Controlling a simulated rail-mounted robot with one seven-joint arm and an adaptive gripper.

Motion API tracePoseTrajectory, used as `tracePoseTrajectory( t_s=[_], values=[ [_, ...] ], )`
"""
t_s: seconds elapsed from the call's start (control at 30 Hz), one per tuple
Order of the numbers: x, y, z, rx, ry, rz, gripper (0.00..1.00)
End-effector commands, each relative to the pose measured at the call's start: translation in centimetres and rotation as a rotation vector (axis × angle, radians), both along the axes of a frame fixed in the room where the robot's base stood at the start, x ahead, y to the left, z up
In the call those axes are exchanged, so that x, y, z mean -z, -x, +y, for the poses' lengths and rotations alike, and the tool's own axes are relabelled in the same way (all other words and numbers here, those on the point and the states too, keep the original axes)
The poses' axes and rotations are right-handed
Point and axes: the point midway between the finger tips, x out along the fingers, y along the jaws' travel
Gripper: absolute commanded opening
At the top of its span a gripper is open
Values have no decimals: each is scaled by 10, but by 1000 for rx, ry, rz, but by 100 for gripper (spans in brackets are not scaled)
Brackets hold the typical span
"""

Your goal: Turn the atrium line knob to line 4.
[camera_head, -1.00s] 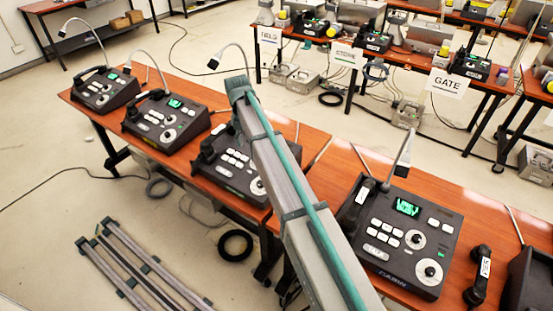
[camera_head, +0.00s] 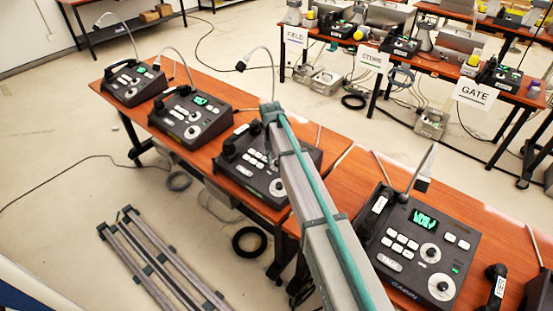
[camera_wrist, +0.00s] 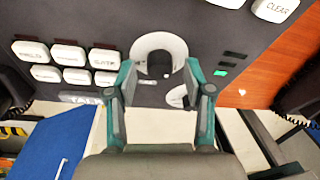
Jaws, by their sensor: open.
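In the wrist view, a dark phone panel (camera_wrist: 217,25) fills the upper part. A white round dial (camera_wrist: 150,42) with a dark knob lies just beyond and between the fingertips of my open gripper (camera_wrist: 161,70). A second white dial (camera_wrist: 177,97) is partly hidden by the right finger. I see no contact with either knob, though depth is hard to judge. In the head view my arm crosses the third phone (camera_head: 240,165) and hides part of it; my gripper is hidden there. No atrium label is readable, and neither are the line marks on the dials.
Two phones (camera_head: 131,82) (camera_head: 190,113) stand further left and the CABIN phone (camera_head: 408,277) stands to the right. White buttons (camera_wrist: 68,55) flank the dial in the wrist view. Gooseneck microphones (camera_head: 262,50) rise above the desks. Metal rails (camera_head: 160,265) lie on the floor.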

Motion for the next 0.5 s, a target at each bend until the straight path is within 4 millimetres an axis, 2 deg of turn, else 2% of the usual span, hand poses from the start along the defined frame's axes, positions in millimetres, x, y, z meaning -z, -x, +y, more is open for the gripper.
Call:
tracePoseTrajectory(
  t_s=[0.33, 0.5],
  values=[
    [4, 0, 0, 0, 0, 0, 52],
    [4, 0, 0, 0, 0, 0, 24]
  ],
)
